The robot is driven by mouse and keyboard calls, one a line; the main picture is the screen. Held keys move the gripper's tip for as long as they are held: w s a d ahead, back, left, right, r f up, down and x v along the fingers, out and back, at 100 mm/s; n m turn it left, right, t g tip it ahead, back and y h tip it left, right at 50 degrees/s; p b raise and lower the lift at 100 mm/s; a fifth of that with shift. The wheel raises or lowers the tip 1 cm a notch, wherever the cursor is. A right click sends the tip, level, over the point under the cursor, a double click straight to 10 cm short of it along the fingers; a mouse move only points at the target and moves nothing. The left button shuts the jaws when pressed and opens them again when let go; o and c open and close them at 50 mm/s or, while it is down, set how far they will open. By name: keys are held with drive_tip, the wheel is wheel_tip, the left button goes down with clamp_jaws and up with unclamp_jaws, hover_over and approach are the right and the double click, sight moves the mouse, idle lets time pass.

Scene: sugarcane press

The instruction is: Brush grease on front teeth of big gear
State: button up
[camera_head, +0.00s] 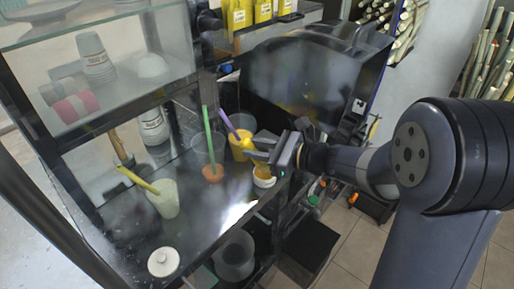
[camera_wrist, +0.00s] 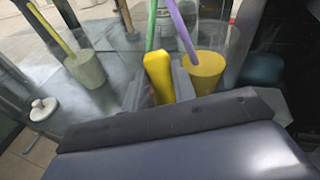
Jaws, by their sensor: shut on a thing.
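My gripper (camera_head: 262,149) is shut on a yellow handle (camera_wrist: 160,76), which looks like the grease brush's. In the wrist view the handle stands between my two fingers (camera_wrist: 162,88); its bristles cannot be made out. A small white cup with yellow-brown contents (camera_head: 263,182), possibly the grease, stands just below my gripper near the shelf's right edge. The big gear cannot be made out in either view.
A dark glossy machine housing (camera_head: 305,78) stands behind my gripper.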

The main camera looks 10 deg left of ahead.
drive_tip(key=shift+f+b, duration=0.7)
drive_tip(key=shift+f, duration=0.1)
idle(1.5)
drive_tip(key=shift+r+p, duration=2.7)
drive_tip(key=shift+r, duration=0.95)
drive_tip(key=shift+f, duration=0.1)
